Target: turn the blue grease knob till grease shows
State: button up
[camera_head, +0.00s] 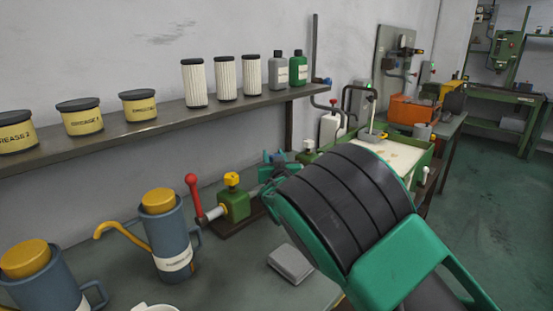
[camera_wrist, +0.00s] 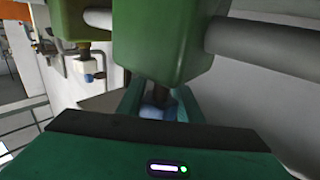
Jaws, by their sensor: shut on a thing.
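The blue grease knob (camera_wrist: 158,106) shows in the wrist view under a green block (camera_wrist: 165,40) with a thick grey pipe. My gripper (camera_wrist: 155,100) has its teal fingers on either side of the knob and is shut on it. The fingers and the block partly hide the knob. In the head view my gripper (camera_head: 272,160) is at the right end of the bench fitting, largely behind my own black and green arm link. The knob cannot be made out there. I see no grease at the knob.
A green valve block (camera_head: 236,204) with a yellow cap and a red lever (camera_head: 193,190) stand left of my gripper. A blue jug (camera_head: 168,235) and a grey box (camera_head: 291,263) stand on the bench. The shelf (camera_head: 150,127) above holds tins, filters and bottles.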

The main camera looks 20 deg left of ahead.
jog(key=n+g+y, duration=0.2)
jog(key=y, duration=0.1)
jog(key=n+g+y, duration=0.1)
jog(key=shift+s+a+n+g, duration=0.2)
jog(key=shift+a+n+g, duration=0.1)
jog(key=n+g+y, duration=0.3)
jog(key=shift+s+a+g, duration=0.25)
jog(key=shift+s+g, duration=0.15)
jog(key=n+g, duration=0.1)
jog(key=g, duration=0.1)
jog(key=s+n+g+y, duration=0.1)
jog(key=n+g, duration=0.1)
jog(key=g, duration=0.1)
jog(key=n+g+y, duration=0.1)
jog(key=n+g, duration=0.1)
jog(key=shift+s+a+g, duration=0.25)
jog(key=shift+s+g, duration=0.05)
jog(key=shift+s, duration=0.05)
jog(key=shift+s+n+g, duration=0.1)
jog(key=shift+n+g, duration=0.2)
jog(key=shift+g, duration=0.2)
jog(key=shift+s+r+n+g, duration=0.1)
jog(key=shift+n+g, duration=0.7)
jog(key=shift+g, duration=0.4)
jog(key=shift+o, duration=1)
jog(key=shift+r+n+g, duration=0.1)
jog(key=shift+n+g, duration=0.2)
jog(key=shift+g, duration=0.2)
